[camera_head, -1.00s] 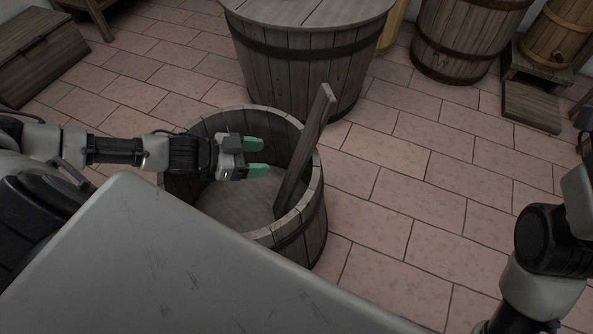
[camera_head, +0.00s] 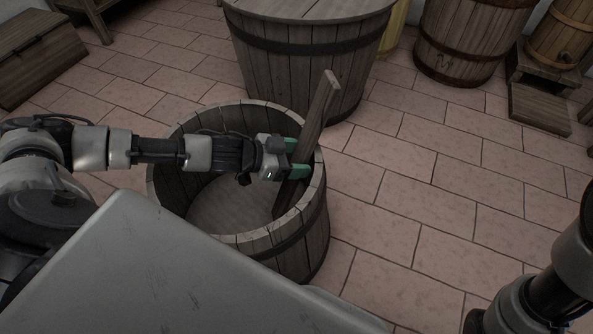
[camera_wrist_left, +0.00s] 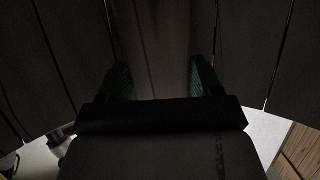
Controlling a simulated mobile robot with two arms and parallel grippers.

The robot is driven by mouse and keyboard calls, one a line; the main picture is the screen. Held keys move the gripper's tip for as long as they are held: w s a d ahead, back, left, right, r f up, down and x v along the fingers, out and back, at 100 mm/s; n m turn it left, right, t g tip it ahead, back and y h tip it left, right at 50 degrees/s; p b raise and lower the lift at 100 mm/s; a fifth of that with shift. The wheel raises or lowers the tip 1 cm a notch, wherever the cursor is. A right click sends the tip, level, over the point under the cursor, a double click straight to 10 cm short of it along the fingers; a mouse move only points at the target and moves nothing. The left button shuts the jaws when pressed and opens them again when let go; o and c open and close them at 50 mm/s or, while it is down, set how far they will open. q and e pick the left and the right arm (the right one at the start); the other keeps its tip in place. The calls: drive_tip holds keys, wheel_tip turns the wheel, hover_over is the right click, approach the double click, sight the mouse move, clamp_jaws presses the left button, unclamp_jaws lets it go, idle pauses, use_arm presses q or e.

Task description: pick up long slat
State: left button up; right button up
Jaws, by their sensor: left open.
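The long slat (camera_head: 319,108) is a grey-brown wooden board. It leans tilted in an open wooden tub (camera_head: 172,190), its lower end inside and its upper end above the rim. My left gripper (camera_head: 304,158) reaches over the tub from the left, its green fingers at the slat's middle. In the left wrist view, the dark slat (camera_wrist_left: 158,45) runs between the two open fingers (camera_wrist_left: 161,80). I cannot tell whether either finger touches it. My right arm shows at the lower right; its gripper is out of view.
A large lidded barrel (camera_head: 300,65) stands just behind the tub. Another barrel (camera_head: 457,40) and a small cask (camera_head: 560,35) are at the back right. A wooden chest (camera_head: 40,45) is at the far left. Tiled floor (camera_head: 430,190) to the right is clear.

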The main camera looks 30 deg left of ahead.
use_arm(q)
drive_tip(key=shift+w+d, duration=0.1)
drive_tip(key=c, duration=0.7)
drive_tip(key=shift+r, duration=0.1)
